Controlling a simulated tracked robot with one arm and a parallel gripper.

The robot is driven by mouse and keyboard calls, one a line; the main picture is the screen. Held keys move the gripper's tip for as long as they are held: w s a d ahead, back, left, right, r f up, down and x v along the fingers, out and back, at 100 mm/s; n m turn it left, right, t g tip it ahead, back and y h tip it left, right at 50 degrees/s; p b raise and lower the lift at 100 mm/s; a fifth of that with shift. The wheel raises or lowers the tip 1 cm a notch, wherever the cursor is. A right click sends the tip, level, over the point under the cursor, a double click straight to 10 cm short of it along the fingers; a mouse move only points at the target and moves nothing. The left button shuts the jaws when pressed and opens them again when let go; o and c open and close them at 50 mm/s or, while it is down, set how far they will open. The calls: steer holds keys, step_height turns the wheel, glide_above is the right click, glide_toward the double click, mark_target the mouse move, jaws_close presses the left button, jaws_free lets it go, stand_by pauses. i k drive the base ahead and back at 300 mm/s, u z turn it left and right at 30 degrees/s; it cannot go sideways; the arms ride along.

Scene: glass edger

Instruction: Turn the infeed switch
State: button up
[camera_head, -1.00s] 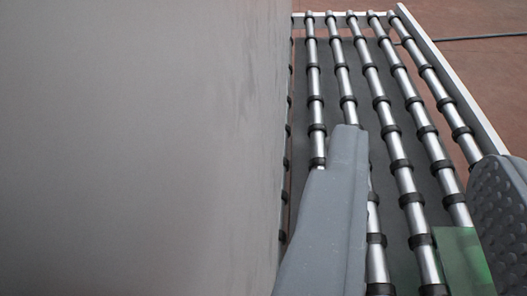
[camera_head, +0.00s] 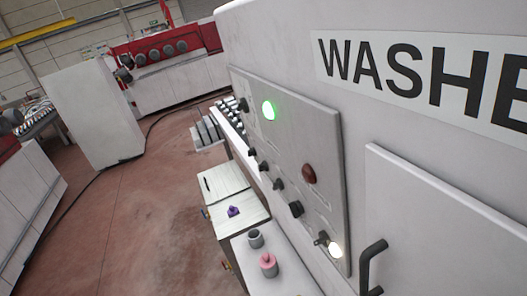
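A grey control panel (camera_head: 290,150) is on the side of the white washer machine (camera_head: 430,60), in the middle of the view. It carries a lit green button (camera_head: 268,110), a dark red button (camera_head: 309,173) and several small black knobs, one larger one (camera_head: 295,209) near its lower part. A small switch (camera_head: 321,239) sits beside a glowing white lamp (camera_head: 336,250) at the lower corner. The labels are too small to read, so I cannot tell which one is the infeed switch. My gripper is not in view.
Below the panel, a light cabinet top (camera_head: 222,182) holds a purple object (camera_head: 233,211). Another surface bears a grey cup (camera_head: 255,238) and a pink-topped jar (camera_head: 268,264). A black handle (camera_head: 372,262) juts out at lower right. Open reddish floor (camera_head: 140,220) lies left.

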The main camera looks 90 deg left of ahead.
mark_target(252, 152)
steer(key=u, duration=3.55)
steer(key=k, duration=1)
steer(key=z, duration=1.2)
steer(key=i, duration=1)
